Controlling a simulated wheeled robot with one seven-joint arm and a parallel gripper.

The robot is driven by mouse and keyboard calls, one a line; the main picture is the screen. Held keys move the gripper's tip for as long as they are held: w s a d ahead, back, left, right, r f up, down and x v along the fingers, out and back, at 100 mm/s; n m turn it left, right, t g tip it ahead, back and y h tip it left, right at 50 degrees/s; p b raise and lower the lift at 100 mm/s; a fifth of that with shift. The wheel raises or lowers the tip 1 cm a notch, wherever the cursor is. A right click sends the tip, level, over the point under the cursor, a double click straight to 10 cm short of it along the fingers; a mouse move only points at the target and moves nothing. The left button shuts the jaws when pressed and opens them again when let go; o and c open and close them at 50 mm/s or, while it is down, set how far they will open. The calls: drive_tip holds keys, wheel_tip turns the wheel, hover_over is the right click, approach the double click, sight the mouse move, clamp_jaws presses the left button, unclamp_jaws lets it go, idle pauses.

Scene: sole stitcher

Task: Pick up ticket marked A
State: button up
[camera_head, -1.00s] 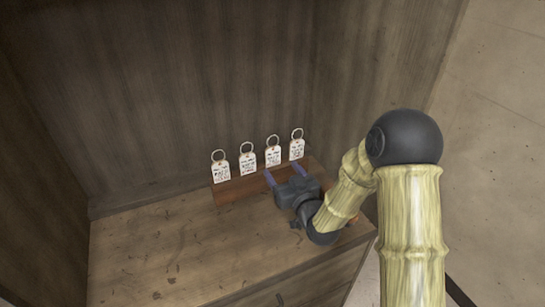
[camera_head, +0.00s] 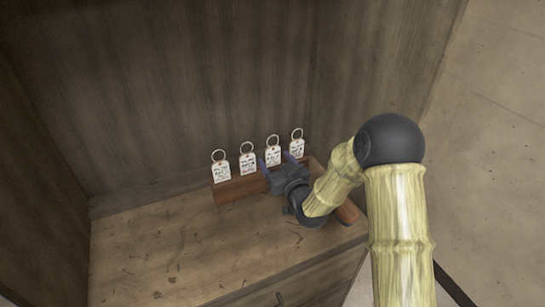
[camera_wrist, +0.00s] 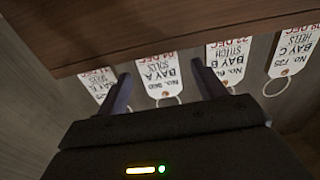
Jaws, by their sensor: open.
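The ticket marked A (camera_wrist: 161,75) reads "BAY A SOLES" and appears upside down in the wrist view, with its ring toward my gripper. In the head view, ticket A (camera_head: 273,154) is the third white tag from the left, upright at the wooden rack. My gripper (camera_head: 275,160) is open, its two purple-grey fingers pointing at the tags. In the wrist view, my gripper (camera_wrist: 164,78) has one finger on each side of ticket A, with gaps visible. I cannot tell how deep the fingers reach past it.
Ticket BAY B (camera_wrist: 228,62) is close beside one finger, BAY C (camera_wrist: 293,52) farther right. Another tag (camera_wrist: 98,84) is partly hidden by the other finger. The brown rack (camera_head: 240,187) stands against the back wall. The cabinet top (camera_head: 160,250) is clear at front left.

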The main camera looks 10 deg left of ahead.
drive_tip(key=shift+c, duration=0.2)
drive_tip(key=c, duration=1)
wheel_tip(320, 180, up, 10)
drive_tip(key=shift+p, duration=0.45)
